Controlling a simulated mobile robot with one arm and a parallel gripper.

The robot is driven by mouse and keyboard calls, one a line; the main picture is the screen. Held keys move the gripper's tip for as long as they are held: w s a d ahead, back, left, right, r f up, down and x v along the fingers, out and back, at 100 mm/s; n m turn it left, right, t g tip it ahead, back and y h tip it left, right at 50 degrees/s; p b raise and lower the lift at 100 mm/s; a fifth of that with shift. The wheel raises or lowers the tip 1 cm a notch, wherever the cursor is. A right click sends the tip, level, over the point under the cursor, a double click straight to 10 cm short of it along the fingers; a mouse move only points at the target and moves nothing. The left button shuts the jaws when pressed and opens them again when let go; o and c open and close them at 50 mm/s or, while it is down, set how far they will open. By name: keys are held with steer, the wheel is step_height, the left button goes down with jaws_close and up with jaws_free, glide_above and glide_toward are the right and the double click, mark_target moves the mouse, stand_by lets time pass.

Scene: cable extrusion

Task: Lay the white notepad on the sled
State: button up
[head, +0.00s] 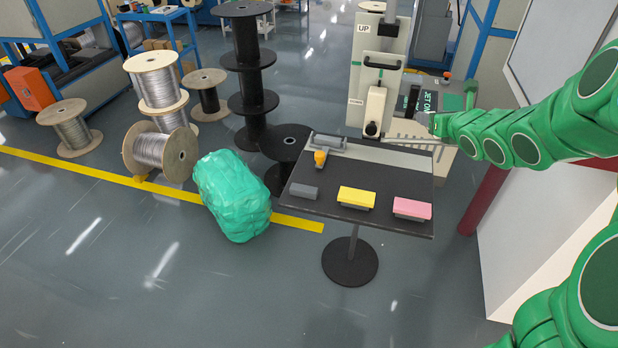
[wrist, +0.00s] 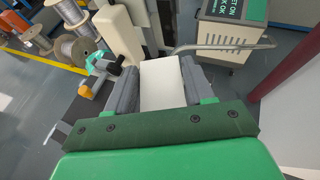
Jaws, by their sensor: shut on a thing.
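The white notepad (wrist: 162,85) is between the two grey fingers of my gripper (wrist: 163,80) in the wrist view, held from both sides. In the head view my gripper (head: 437,123) is at the end of the green arm, right of the table's far edge; the notepad is not clear there. A low dark grey block (head: 303,191) with a bare top lies at the table's left front; it looks like the sled, but I cannot be sure. My gripper is well apart from it.
On the dark table (head: 385,185) a yellow block (head: 356,197) and a pink block (head: 412,208) sit on grey bases. A grey and orange tool (head: 322,155) lies at its back left. A machine marked UP (head: 378,70) stands behind. A green wrapped bundle (head: 232,195) lies left.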

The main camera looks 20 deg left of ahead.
steer(key=s+a+f+n+g+y, duration=0.3)
steer(key=s+a+n+g, duration=0.3)
steer(key=s+a, duration=0.6)
steer(key=s+a+f+n+g+y, duration=0.4)
steer(key=s+a+n+g, duration=0.2)
steer(key=s+a, duration=0.6)
steer(key=shift+a+n+y, duration=0.3)
steer(key=shift+a+n, duration=0.1)
steer(key=shift+a, duration=0.05)
